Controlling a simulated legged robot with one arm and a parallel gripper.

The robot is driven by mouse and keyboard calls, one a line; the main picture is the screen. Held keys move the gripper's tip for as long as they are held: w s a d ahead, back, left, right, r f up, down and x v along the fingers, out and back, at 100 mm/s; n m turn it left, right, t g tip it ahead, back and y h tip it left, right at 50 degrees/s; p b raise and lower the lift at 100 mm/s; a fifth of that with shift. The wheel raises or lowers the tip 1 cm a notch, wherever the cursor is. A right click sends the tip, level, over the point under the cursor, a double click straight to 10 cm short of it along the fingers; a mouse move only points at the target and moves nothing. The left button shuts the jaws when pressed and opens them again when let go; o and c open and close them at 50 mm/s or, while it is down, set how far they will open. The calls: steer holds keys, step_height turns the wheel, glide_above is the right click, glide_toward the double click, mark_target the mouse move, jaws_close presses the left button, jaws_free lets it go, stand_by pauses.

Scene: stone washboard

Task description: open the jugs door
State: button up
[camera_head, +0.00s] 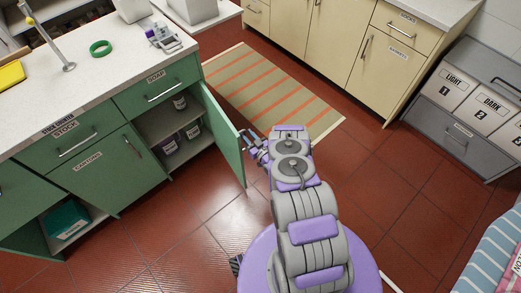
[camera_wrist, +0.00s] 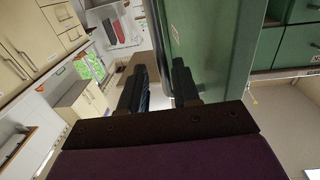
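The green door (camera_head: 223,135) under the drawer labelled SOAP stands swung well open, its free edge toward my arm. I cannot read a label on it, but dark containers with purple labels (camera_head: 171,146) show on the shelves behind it. My gripper (camera_head: 252,143) is at the door's free edge, on its outer side. In the wrist view, the two dark fingers (camera_wrist: 157,88) are apart with a gap between them. The green door (camera_wrist: 215,45) rises behind the right finger. Whether a finger touches the door, I cannot tell.
The CARTONS door (camera_head: 100,175) left of the opening is shut. An open lower bay holds a teal bin (camera_head: 66,222). A striped rug (camera_head: 265,95) lies behind the door. Cream cabinets (camera_head: 335,45) and a grey sorting unit (camera_head: 470,105) stand beyond. Red tile floor is clear around me.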

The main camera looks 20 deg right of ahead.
steer(key=v, duration=1.5)
steer(key=shift+s+a+b, duration=0.2)
steer(key=shift+a+b, duration=0.1)
steer(key=shift+b, duration=0.15)
steer(key=shift+r, duration=0.1)
